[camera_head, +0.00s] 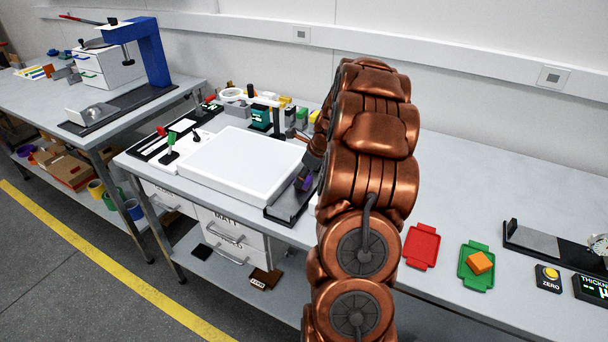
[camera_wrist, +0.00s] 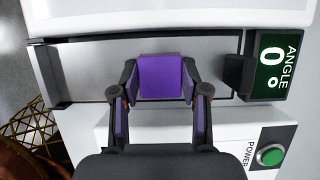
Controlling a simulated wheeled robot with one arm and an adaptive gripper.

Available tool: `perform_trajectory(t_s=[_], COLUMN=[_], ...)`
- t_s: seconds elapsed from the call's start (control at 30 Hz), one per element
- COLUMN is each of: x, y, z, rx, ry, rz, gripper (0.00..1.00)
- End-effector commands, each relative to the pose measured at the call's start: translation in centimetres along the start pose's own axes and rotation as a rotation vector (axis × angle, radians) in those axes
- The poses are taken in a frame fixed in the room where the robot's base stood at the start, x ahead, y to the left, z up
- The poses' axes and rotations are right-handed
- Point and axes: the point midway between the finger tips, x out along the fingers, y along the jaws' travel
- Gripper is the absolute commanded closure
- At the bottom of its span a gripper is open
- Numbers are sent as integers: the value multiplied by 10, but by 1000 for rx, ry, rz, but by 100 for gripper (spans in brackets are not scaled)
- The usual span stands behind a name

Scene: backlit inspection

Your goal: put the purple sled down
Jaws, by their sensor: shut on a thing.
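The purple sled (camera_wrist: 161,78) is a small block with a flat purple face, between the fingers of my gripper (camera_wrist: 160,84) in the wrist view. My gripper is shut on it from both sides. The sled is over the grey metal track (camera_wrist: 85,72), between its left end and the dark block at its right; I cannot tell whether it touches the track. In the head view a bit of purple (camera_head: 305,182) shows beside my copper arm, which hides most of the gripper. The track's near end (camera_head: 286,207) also shows there.
A white light panel (camera_head: 240,163) lies beside the track. An angle display (camera_wrist: 271,65) reads 0°, near a green power button (camera_wrist: 270,155). Red (camera_head: 422,246) and green (camera_head: 476,268) trays lie to the right, the green one with an orange block (camera_head: 481,263).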

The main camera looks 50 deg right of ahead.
Motion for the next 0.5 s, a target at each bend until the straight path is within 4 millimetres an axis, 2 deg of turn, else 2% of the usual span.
perform_trajectory(t_s=[0.33,0.37,0.5], x=[3,3,3], y=[0,0,0], z=[-1,-1,-1], rx=[0,0,0], ry=[0,0,0], rz=[-1,-1,-1], gripper=[90,53,38])
